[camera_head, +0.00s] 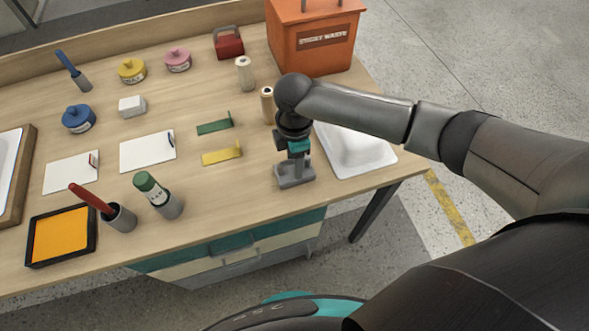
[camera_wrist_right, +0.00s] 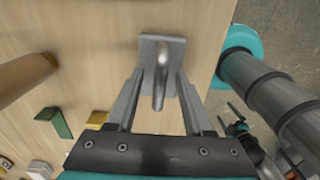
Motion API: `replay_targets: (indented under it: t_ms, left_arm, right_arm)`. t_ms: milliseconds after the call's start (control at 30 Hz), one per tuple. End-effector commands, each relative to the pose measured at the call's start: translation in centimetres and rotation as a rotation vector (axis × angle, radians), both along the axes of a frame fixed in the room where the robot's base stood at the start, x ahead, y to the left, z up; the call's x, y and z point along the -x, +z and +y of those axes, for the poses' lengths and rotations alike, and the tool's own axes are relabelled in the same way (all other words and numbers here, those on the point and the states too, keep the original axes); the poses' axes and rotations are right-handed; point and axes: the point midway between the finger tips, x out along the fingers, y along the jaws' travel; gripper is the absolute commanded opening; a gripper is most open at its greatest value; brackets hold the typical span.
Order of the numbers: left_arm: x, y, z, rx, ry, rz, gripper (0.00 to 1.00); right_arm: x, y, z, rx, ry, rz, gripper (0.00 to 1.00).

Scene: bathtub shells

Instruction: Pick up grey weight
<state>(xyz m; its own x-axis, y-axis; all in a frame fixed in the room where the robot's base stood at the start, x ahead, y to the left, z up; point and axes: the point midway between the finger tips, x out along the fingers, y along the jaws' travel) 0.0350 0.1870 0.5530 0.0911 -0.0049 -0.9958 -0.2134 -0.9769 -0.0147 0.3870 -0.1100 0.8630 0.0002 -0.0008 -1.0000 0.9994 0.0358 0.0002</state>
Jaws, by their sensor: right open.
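The grey weight (camera_head: 296,182) sits on the wooden table near its front right edge. In the right wrist view the weight (camera_wrist_right: 172,48) shows a flat square plate with a rounded handle rising towards the camera. My right gripper (camera_head: 294,164) points down over it in the head view and partly hides it. In the right wrist view the open fingers of my right gripper (camera_wrist_right: 160,84) stand on either side of the handle, with gaps visible. Whether the fingers touch the plate cannot be told. My left gripper is not in view.
A white tray (camera_head: 362,157) lies right of the weight, and an orange bin (camera_head: 305,55) stands behind. A yellow bracket (camera_head: 220,155), a green bracket (camera_head: 213,127) and a tan cylinder (camera_head: 267,104) are nearby. Bare table lies left of the weight.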

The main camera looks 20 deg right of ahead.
Motion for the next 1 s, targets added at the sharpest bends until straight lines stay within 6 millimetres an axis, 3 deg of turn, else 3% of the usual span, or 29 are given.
replay_targets:
  t_ms: [133,567,1000]
  left_arm:
    - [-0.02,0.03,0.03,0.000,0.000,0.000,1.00]
    - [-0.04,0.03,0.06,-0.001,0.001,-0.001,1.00]
    - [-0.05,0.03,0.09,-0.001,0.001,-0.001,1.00]
  right_arm:
    - [0.00,0.05,0.01,0.000,0.000,0.000,0.49]
    - [0.00,0.07,-0.02,0.000,-0.001,0.000,0.01]
    - [0.01,0.07,-0.04,0.000,-0.001,0.001,0.00]
